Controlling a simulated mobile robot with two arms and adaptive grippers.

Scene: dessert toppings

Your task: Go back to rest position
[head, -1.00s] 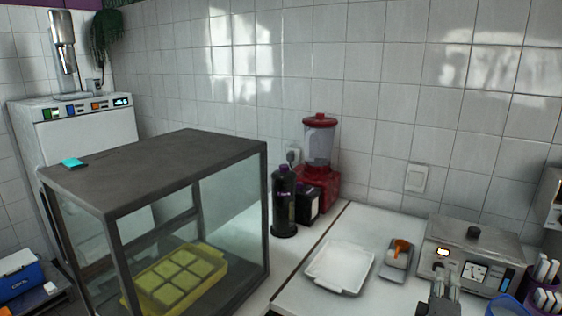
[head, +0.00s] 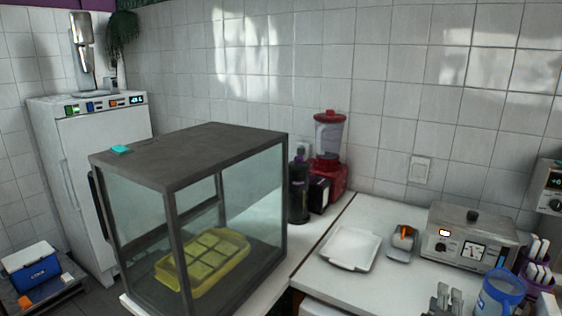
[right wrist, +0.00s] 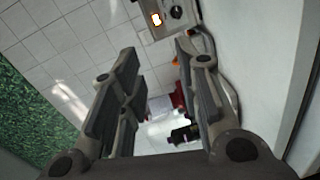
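My right gripper (head: 447,300) shows at the bottom edge of the head view, in front of the counter and left of a blue mug (head: 499,294). In the right wrist view its two fingers (right wrist: 158,75) stand apart with nothing between them, so it is open and empty. My left gripper is in neither view.
A glass case (head: 205,168) holding a yellow tray (head: 238,262) stands at the left. A white tray (head: 349,249), a small dish (head: 401,246) and a metal appliance (head: 440,222) sit on the counter (head: 375,285). A red blender (head: 330,170) stands behind.

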